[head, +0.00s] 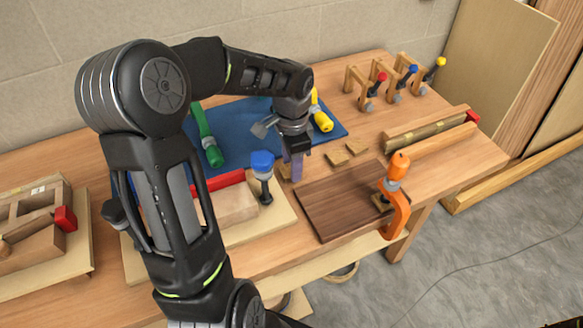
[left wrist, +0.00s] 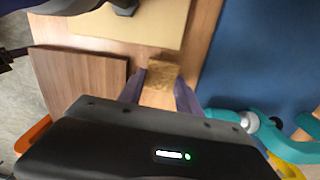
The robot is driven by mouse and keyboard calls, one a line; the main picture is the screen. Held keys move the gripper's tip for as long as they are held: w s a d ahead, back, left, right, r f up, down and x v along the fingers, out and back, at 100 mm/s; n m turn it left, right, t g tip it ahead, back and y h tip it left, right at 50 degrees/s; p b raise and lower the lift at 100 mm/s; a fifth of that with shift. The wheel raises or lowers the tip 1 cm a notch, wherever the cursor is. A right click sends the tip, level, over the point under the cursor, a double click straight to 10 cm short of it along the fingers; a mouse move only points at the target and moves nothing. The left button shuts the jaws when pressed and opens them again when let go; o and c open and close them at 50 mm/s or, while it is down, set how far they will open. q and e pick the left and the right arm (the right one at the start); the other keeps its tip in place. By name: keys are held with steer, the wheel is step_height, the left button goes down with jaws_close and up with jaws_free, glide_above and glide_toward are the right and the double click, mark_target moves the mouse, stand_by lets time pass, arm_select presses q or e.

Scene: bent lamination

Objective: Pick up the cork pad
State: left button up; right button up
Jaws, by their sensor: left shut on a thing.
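My left gripper (head: 291,172) points down at the table between the blue mat and the dark board. In the left wrist view the fingers of my left gripper (left wrist: 160,90) are shut on a small cork pad (left wrist: 163,74), one finger on each side of it. In the head view this cork pad (head: 284,172) is mostly hidden behind the fingers. I cannot tell whether it touches the table. Two more cork pads (head: 336,158) (head: 356,147) lie on the table to the right.
The dark board (head: 335,205) lies to the right, with an orange clamp (head: 398,190) at its edge. A blue-topped clamp (head: 263,175) stands close on the left by the pale form. Behind are the blue mat (head: 245,120), a green clamp (head: 208,140) and a yellow clamp (head: 321,117).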

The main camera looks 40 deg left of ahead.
arm_select(q)
step_height(320, 180, up, 9)
steer(key=shift+b, duration=0.3)
arm_select(e)
steer(key=shift+f, duration=0.3)
arm_select(q)
steer(key=shift+d, duration=0.1)
